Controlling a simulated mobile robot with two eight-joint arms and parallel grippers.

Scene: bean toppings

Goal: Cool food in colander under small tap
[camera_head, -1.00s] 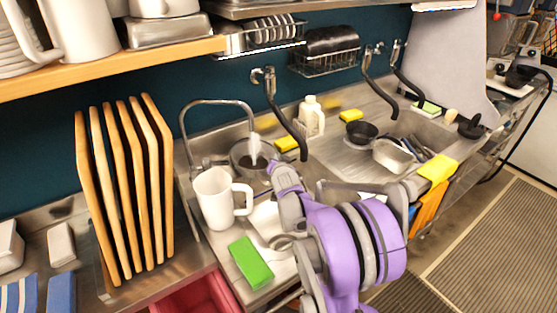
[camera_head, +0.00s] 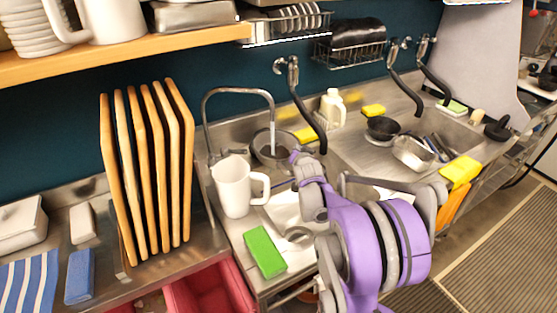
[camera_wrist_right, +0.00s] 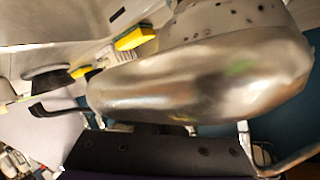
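The metal colander (camera_head: 258,158) is under the thin curved small tap (camera_head: 238,91), at the left end of the sink counter. A narrow stream falls from the spout into the colander. Dark contents show inside, too small to make out. My right gripper (camera_head: 297,156) is at the colander's right edge and appears shut on its rim; the fingertips are mostly hidden. In the right wrist view the colander (camera_wrist_right: 190,85) fills the middle, shiny and perforated, against my dark gripper part. My left gripper is not in view.
A white pitcher (camera_head: 233,188) stands just in front of the colander, with a green sponge (camera_head: 265,251) nearer. A black hose tap (camera_head: 307,110) hangs right of the small tap. Upright wooden boards (camera_head: 147,175) stand at left. A black pan (camera_head: 382,127) sits farther right.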

